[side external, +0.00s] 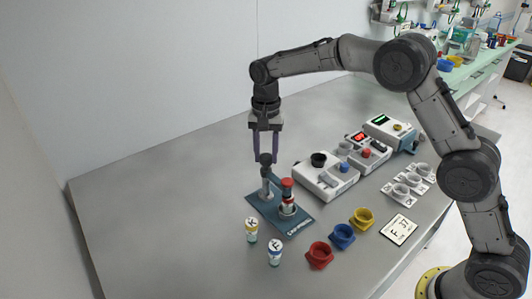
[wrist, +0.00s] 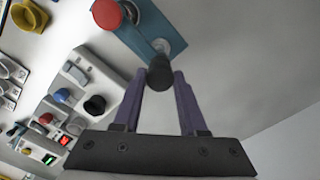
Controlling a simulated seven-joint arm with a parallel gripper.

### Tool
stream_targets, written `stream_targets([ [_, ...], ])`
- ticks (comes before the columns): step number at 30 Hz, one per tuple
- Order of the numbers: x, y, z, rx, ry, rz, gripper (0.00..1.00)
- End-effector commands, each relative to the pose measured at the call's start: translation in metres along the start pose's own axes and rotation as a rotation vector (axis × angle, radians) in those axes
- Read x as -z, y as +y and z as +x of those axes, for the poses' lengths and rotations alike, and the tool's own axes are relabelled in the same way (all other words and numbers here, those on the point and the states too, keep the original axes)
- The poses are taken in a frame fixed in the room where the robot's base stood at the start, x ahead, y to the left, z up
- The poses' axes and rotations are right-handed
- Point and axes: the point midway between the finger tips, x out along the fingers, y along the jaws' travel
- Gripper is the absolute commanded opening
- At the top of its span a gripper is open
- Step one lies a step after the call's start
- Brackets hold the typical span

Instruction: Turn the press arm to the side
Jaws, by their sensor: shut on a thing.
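The press stands on a blue base plate (side external: 300,221) in the side view, with a grey post at its left rear. Its press arm runs from the post to a red-topped head (side external: 287,183) over the right part of the plate. A black knob (side external: 265,158) sits above the post. My gripper (side external: 265,154) points straight down with its purple fingers shut on this knob. The wrist view shows the black knob (wrist: 160,72) between the fingertips and the red top (wrist: 106,14) up and left of it. The press arm is partly hidden there.
Two small vials (side external: 251,230) (side external: 275,252) stand in front of the press. Red (side external: 319,254), blue (side external: 342,236) and yellow (side external: 362,218) cups sit to its right, near a label card (side external: 399,230). White devices (side external: 325,179) stand behind right. The table's left is clear.

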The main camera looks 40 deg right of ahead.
Motion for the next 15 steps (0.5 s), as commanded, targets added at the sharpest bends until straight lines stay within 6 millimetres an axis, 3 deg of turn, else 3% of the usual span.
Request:
stream_targets([
  [15, 0.0005, -0.0001, -0.0021, 0.003, 0.002, 0.423, 0.0],
])
